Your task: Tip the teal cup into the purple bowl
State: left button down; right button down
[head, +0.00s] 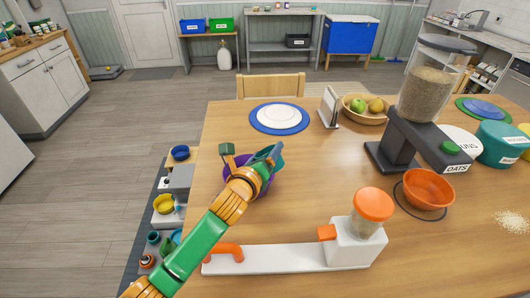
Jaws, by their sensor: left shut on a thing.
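My left gripper (252,158) reaches in from the lower left and is shut on the teal cup (277,159). The cup is over the right part of the purple bowl (234,161). It looks tilted, though my gripper covers much of it and its contents cannot be seen. The purple bowl sits on the wooden table near its left edge, partly hidden behind my wrist and the cup. The inside of the bowl is mostly hidden. My right gripper is not in view.
A white dispenser with an orange lid (373,205) stands in front. An oats dispenser (402,130), an orange bowl (428,188) and a teal tub (500,143) are to the right. A blue-rimmed plate (260,118) lies behind. The table middle is clear.

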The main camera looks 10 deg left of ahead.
pick_arm(q)
jog(key=shift+w+a+f+n+g+b, duration=0.15)
jog(key=shift+f+n+g+b, duration=0.25)
jog(key=shift+f+n+b, duration=0.55)
jog(key=shift+a+f+n+g+h+b, duration=0.2)
jog(key=shift+f+n+g+h+b, duration=0.1)
jog(key=shift+f+n+h+b, duration=0.45)
jog(key=shift+r, duration=0.2)
jog(key=shift+a+f+n+h+b, duration=0.15)
jog(key=shift+f+n+h+b, duration=0.2)
jog(key=shift+b, duration=0.5)
jog(key=shift+f+h+b, duration=0.1)
jog(key=shift+h+b, duration=0.2)
jog(key=shift+b, duration=0.15)
